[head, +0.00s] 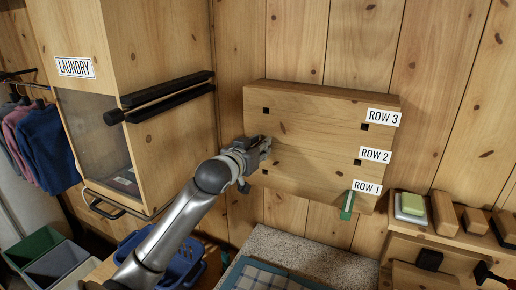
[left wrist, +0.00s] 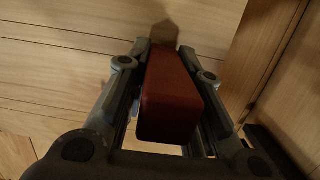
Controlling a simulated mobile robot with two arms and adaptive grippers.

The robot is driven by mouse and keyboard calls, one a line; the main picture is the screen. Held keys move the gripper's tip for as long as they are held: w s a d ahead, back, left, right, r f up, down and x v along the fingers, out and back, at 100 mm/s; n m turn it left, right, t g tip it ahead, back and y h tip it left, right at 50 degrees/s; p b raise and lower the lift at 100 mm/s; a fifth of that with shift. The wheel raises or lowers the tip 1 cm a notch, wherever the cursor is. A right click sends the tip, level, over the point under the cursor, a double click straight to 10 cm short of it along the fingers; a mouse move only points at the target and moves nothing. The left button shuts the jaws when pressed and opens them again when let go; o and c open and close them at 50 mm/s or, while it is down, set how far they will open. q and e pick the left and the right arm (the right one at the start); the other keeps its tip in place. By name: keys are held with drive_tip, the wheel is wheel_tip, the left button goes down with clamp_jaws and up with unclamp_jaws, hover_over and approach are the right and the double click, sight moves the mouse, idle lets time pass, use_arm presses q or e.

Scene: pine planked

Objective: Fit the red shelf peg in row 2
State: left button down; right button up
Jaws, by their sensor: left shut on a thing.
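A wooden board (head: 315,145) on the plank wall bears the labels ROW 3 (head: 383,116), ROW 2 (head: 375,155) and ROW 1 (head: 367,187), with small dark square holes. My left gripper (head: 264,146) is at the board's left side, at about row 2 height, covering the spot there. In the left wrist view it is shut on the red shelf peg (left wrist: 168,98), whose far end points at the board. I cannot tell whether that end is in a hole. The row 2 right hole (head: 357,162) is empty. A green peg (head: 347,205) sticks out at row 1 right. My right gripper is not in view.
A laundry cabinet (head: 165,165) with black handles stands close on the left. Below are a blue basket (head: 188,262) and a speckled surface with a checked cloth (head: 262,280). A shelf with brushes and a green sponge (head: 412,203) is at right.

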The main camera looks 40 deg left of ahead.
use_arm(q)
drive_tip(key=shift+w, duration=0.2)
drive_tip(key=c, duration=1.2)
unclamp_jaws()
drive_tip(key=shift+w+a, duration=0.1)
drive_tip(key=shift+o, duration=0.2)
drive_tip(key=v, duration=1.2)
